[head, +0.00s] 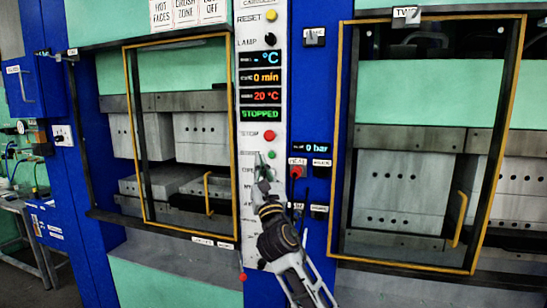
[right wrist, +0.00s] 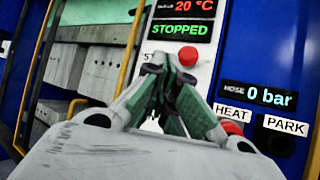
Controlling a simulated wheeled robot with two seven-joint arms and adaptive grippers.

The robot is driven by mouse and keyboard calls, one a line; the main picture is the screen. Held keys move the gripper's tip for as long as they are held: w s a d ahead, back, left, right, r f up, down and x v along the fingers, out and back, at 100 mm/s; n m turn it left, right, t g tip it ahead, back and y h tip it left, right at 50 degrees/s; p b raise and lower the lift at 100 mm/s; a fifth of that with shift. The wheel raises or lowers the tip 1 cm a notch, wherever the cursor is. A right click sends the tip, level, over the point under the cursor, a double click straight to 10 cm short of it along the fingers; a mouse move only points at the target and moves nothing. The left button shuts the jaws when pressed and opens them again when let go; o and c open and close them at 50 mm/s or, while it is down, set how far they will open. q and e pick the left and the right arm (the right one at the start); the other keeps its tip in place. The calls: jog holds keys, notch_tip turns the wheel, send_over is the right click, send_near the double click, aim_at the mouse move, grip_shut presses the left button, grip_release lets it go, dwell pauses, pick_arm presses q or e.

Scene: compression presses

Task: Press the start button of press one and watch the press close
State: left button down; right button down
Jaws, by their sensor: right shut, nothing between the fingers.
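Press one is taken to be the left press, with a yellow-framed guard (head: 235,115). Behind the guard, its upper grey block (head: 200,130) and lower grey block (head: 190,176) stand apart with a gap between them. The white control panel (head: 252,200) has a display (head: 261,115) reading STOPPED. Below it is a red stop button (head: 270,135), and under that a small green button (head: 271,155). My right gripper (head: 262,165) is shut and empty, its tips at the panel close to the green button. In the right wrist view the tips (right wrist: 160,66) hide that button; contact cannot be told. My left gripper is out of view.
The second press, with a sign TWO (head: 406,14), stands at the right behind another yellow-edged guard (head: 507,110). A red HEAT knob (head: 296,172) and a black PARK knob (head: 320,172) sit right of the panel, close to my gripper. The hose display (head: 316,147) reads 0 bar.

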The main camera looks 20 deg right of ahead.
aim_at(269, 157)
jog(key=shift+s+r, duration=0.25)
jog(key=shift+r, duration=0.2)
jog(key=shift+w+d, duration=0.1)
jog(key=shift+w, duration=0.1)
jog(key=shift+w+d+b, duration=0.35)
jog(key=shift+w+d, duration=0.45)
jog(key=shift+w, duration=0.35)
jog(key=shift+w+d+b, duration=0.3)
jog(key=shift+w+d, duration=0.45)
jog(key=shift+w, duration=0.45)
jog(key=shift+w+d+b, duration=0.35)
jog(key=shift+w+d, duration=0.45)
jog(key=shift+w, duration=0.35)
